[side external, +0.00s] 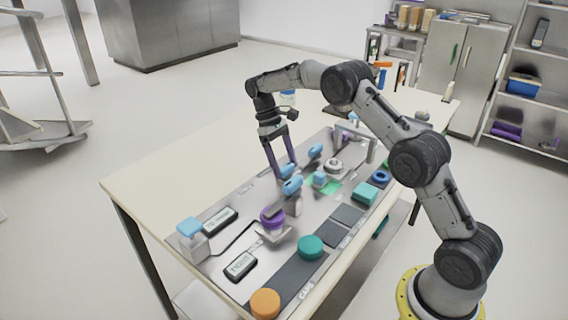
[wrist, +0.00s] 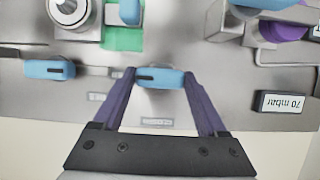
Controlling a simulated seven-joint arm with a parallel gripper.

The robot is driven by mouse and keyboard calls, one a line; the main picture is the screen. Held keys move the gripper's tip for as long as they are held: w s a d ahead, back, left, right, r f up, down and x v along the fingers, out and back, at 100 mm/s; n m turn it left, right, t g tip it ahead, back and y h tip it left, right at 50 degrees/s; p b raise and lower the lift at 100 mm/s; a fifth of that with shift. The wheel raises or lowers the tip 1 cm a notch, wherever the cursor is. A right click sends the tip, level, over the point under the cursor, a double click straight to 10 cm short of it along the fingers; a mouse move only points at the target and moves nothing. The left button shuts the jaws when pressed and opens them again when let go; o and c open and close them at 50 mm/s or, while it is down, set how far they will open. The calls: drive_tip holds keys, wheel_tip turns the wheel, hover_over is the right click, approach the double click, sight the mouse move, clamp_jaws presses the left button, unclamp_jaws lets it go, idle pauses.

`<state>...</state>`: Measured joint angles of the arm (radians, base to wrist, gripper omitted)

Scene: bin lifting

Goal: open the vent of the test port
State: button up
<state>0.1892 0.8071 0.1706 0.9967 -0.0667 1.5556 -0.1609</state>
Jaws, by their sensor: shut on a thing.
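My gripper (side external: 286,172) reaches down to the back part of the instrument panel. In the wrist view, my gripper (wrist: 160,75) has its two purple fingers closed on the ends of a blue valve handle (wrist: 160,78). That handle lies crosswise in the picture, with a dark slot on it. A second, similar blue handle (wrist: 48,69) sits on the same pipe line to the left, apart from the fingers. It also shows in the side view (side external: 315,151). Small labels lie near both handles but are too blurred to read, so I cannot tell which is the vent.
A display reading 70 mbar (wrist: 284,102) lies to the right in the wrist view. A round metal fitting (wrist: 68,10) and a green patch (wrist: 122,39) lie beyond. A purple knob (side external: 271,217) and teal knob (side external: 311,247) stand nearer. The tabletop (side external: 165,170) at left is clear.

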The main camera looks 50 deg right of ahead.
drive_tip(key=shift+r, duration=0.1)
drive_tip(key=o, duration=1.3)
drive_tip(key=v, duration=0.7)
drive_tip(key=shift+r, duration=0.2)
drive_tip(key=shift+w, duration=0.1)
